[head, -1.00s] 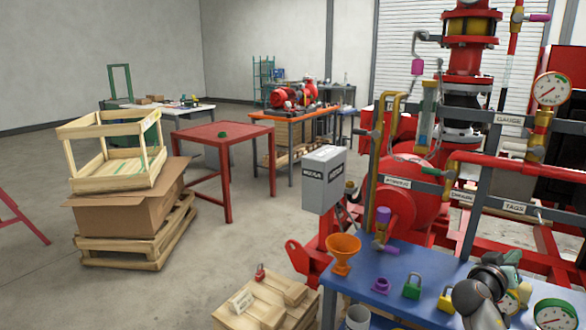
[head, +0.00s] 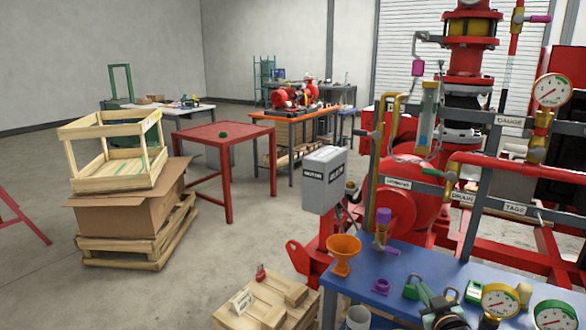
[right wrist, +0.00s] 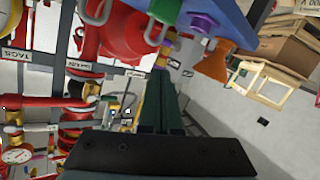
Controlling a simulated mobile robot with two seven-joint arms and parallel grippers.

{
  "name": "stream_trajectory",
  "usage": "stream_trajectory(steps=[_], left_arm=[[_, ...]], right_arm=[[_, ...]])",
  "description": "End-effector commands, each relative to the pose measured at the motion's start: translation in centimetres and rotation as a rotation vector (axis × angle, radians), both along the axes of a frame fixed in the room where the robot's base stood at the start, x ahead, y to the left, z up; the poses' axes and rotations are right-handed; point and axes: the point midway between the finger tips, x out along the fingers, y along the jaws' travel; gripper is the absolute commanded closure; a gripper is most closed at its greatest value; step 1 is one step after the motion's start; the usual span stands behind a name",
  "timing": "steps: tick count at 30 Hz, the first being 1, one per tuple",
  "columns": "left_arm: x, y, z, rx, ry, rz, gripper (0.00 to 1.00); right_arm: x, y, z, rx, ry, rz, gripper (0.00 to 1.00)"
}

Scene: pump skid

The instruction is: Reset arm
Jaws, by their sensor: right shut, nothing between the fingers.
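My right gripper (head: 428,295) is low in the head view, over the front part of the blue table (head: 450,262). In the right wrist view its two dark green fingers (right wrist: 160,100) lie together, shut with nothing between them. It overlaps the green padlock (head: 411,288) in the head view; I cannot tell whether they touch. My left gripper is not in view.
The table also bears an orange funnel (head: 343,252), a purple part (head: 381,287), a green item (head: 474,291) and gauges (head: 500,301). The red pump skid (head: 405,210) with pipes stands behind it. A pallet (head: 265,303) stands left; open floor lies beyond.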

Motion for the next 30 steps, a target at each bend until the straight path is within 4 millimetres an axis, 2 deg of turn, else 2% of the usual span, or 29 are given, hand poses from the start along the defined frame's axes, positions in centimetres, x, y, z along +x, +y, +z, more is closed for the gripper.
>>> stream_trajectory(steps=[1,5,6,8,9,13,15,18,21,25,30], left_arm=[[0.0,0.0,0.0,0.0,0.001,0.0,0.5],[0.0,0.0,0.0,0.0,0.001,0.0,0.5],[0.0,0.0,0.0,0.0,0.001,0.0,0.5],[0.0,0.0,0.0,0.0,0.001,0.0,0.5],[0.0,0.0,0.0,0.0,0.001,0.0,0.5],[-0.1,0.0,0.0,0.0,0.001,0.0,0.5],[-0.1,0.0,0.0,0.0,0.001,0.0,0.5],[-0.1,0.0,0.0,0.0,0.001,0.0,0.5],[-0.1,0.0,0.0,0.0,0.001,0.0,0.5],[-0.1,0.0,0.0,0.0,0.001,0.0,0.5],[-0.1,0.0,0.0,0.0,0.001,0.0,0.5]], right_arm=[[-1.8,1.2,-2.7,0.012,0.04,0.016,1.0],[-7.1,4.1,-8.8,0.045,0.14,0.054,1.0],[-9.0,5.1,-10.6,0.059,0.174,0.065,1.0],[-12.2,6.5,-13.2,0.081,0.225,0.082,1.0],[-14.4,7.4,-14.7,0.098,0.259,0.09,1.0],[-21.8,10.2,-18.7,0.153,0.366,0.112,1.0],[-25.6,11.4,-20.2,0.183,0.419,0.118,1.0],[-30.2,12.9,-21.5,0.221,0.483,0.122,1.0],[-33.4,13.8,-22.1,0.25,0.528,0.12,1.0],[-35.6,14.4,-22.3,0.268,0.558,0.118,1.0],[-36.0,14.5,-22.4,0.272,0.564,0.117,1.0]])
